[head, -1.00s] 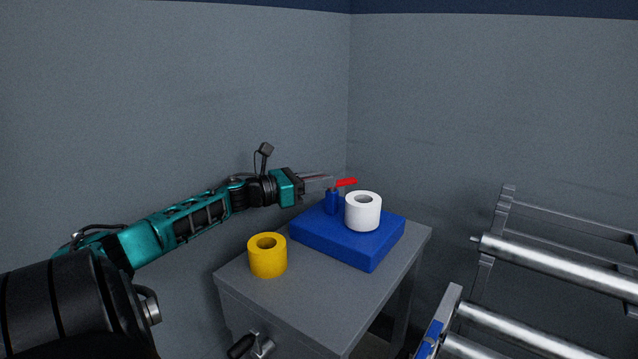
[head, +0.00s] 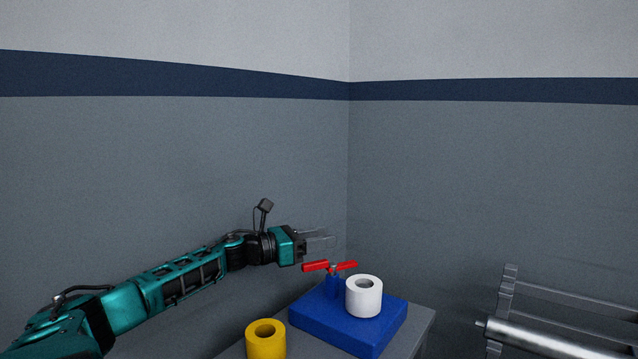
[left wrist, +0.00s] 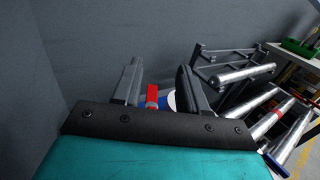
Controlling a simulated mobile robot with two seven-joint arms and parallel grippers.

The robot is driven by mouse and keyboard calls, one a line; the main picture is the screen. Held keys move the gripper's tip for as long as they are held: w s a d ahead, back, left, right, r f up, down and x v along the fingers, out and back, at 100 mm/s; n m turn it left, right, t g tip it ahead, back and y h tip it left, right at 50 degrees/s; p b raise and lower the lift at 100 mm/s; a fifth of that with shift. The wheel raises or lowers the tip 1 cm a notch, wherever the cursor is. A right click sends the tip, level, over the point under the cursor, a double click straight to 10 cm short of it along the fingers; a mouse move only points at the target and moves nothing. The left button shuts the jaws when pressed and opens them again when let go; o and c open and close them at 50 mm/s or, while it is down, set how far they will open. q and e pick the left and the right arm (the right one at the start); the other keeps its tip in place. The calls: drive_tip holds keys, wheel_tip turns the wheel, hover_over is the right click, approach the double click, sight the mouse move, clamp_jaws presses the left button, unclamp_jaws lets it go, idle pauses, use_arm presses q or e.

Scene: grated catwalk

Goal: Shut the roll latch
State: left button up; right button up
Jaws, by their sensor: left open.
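The roll latch has a blue base (head: 322,328) with a short blue post and a red crossbar handle (head: 316,266) on top. A white roll (head: 364,298) stands upright on the base beside the post. My left gripper (head: 322,236) is open and empty, just above and behind the red handle in the head view, apart from it there. In the left wrist view the red handle (left wrist: 152,94) shows between the spread fingers (left wrist: 158,70). The white roll is mostly hidden there behind the right finger. My right gripper is not in view.
The base sits on a grey stand (head: 418,318) in a corner between grey walls. A yellow roll (head: 265,340) stands at its front left. A metal roller rack (head: 550,338) is at the right.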

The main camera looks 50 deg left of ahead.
sight(319, 261)
use_arm(q)
wheel_tip(319, 261, up, 14)
drive_tip(key=p, duration=0.2)
drive_tip(key=shift+f+p, duration=0.15)
drive_tip(key=shift+p, duration=0.25)
